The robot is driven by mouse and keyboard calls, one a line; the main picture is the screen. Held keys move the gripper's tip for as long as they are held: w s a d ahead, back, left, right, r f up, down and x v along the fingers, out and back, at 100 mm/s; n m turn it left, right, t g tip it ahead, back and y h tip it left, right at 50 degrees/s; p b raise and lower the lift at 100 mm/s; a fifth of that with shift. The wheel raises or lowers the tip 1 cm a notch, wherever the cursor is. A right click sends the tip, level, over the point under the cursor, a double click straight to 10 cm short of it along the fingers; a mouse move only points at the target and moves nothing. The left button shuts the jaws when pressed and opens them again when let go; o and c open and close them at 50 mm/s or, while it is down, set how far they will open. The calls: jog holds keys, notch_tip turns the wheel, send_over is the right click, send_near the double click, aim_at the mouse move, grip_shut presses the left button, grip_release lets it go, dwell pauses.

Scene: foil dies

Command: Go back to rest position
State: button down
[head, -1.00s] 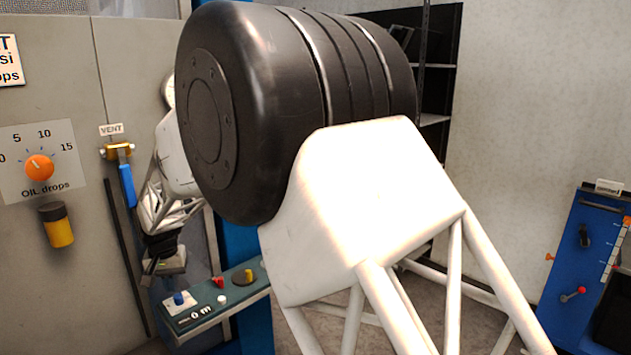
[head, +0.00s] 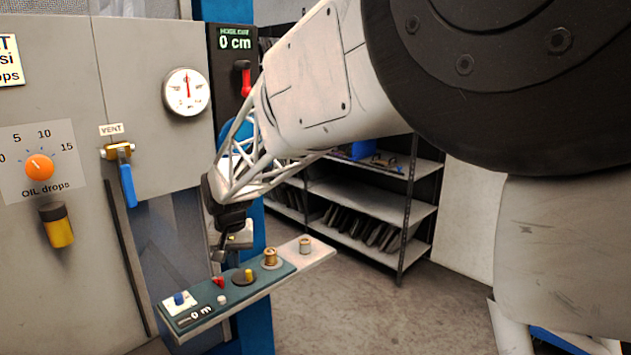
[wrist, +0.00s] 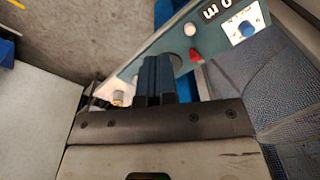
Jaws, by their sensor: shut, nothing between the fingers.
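My gripper (head: 220,258) hangs at the end of my arm in the head view, small and partly dark, just above and behind the control panel (head: 215,312). In the wrist view its two blue-grey fingers (wrist: 157,62) lie together, shut and empty. They overlap the panel (wrist: 125,75) in the picture; I cannot tell the gap to it. My white arm and a large black joint fill the upper right of the head view.
A grey cabinet with a round gauge (head: 186,92) and blue vent lever (head: 127,185) stands left. Shelves (head: 370,200) stand behind; floor between is clear.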

jog(key=s+d+r, duration=0.2)
jog(key=s+d, duration=0.2)
jog(key=d, duration=0.4)
jog(key=s+d+r+m+t, duration=0.1)
jog(key=s+d+r, duration=0.1)
jog(key=s+d, duration=0.45)
jog(key=s+d+r, duration=0.3)
jog(key=d, duration=0.6)
jog(key=s+d+f, duration=0.1)
jog(key=s+d, duration=0.6)
jog(key=s, duration=0.2)
jog(key=s+d+f+m+t, duration=0.1)
jog(key=s+d+f, duration=0.1)
jog(key=s+d, duration=0.5)
jog(key=s, duration=0.3)
jog(key=shift+s+f, duration=0.15)
jog(key=shift+f, duration=0.1)
